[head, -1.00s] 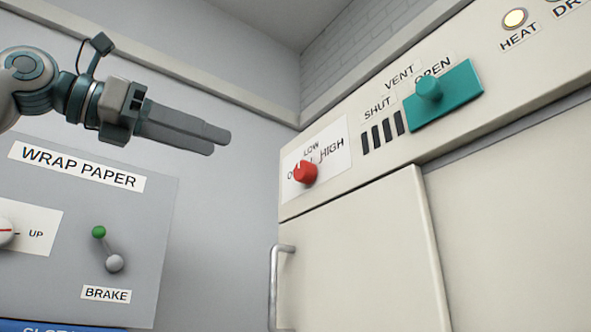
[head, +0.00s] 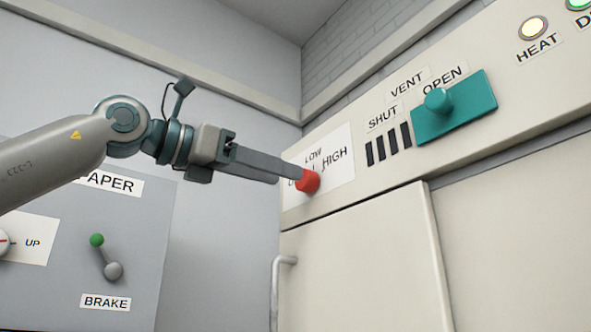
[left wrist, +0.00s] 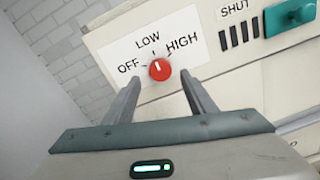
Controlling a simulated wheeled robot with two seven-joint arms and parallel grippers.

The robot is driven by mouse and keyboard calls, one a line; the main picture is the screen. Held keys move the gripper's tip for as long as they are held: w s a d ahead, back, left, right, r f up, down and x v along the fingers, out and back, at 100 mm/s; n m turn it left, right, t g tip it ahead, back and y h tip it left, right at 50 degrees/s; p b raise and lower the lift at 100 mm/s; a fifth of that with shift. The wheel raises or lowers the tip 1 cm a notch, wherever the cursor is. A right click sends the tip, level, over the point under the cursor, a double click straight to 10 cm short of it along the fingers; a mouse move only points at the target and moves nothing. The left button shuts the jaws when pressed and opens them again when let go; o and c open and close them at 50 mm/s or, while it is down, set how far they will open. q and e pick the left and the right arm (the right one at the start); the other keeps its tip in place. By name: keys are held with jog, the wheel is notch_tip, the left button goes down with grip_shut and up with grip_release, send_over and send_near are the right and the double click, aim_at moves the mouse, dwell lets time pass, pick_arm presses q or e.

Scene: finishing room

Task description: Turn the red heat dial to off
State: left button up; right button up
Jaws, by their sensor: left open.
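The red heat dial (head: 308,181) is on a white label plate (head: 334,177) on the cream cabinet front. In the left wrist view the dial (left wrist: 159,69) sits among the words OFF, LOW and HIGH, and its white mark points up, roughly toward LOW. My left gripper (head: 299,172) reaches in from the left with its fingertips at the dial, covering the OFF word in the head view. In the left wrist view its fingers (left wrist: 161,80) are apart, one on each side of the dial, with small gaps showing. I do not see my right gripper.
A teal vent slider (head: 438,101) and dark vent slots (head: 389,144) are right of the dial. A cabinet door with a metal handle (head: 276,290) is below. A lit HEAT lamp (head: 533,27) is at upper right. A grey panel with a brake lever (head: 105,256) stands at left.

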aim_at(307, 181)
pick_arm(q)
jog(key=p+x, duration=0.1)
jog(key=x, duration=0.3)
jog(key=shift+w+d, duration=0.25)
jog(key=shift+d, duration=0.1)
jog(key=shift+c, duration=0.2)
jog(key=c, duration=1)
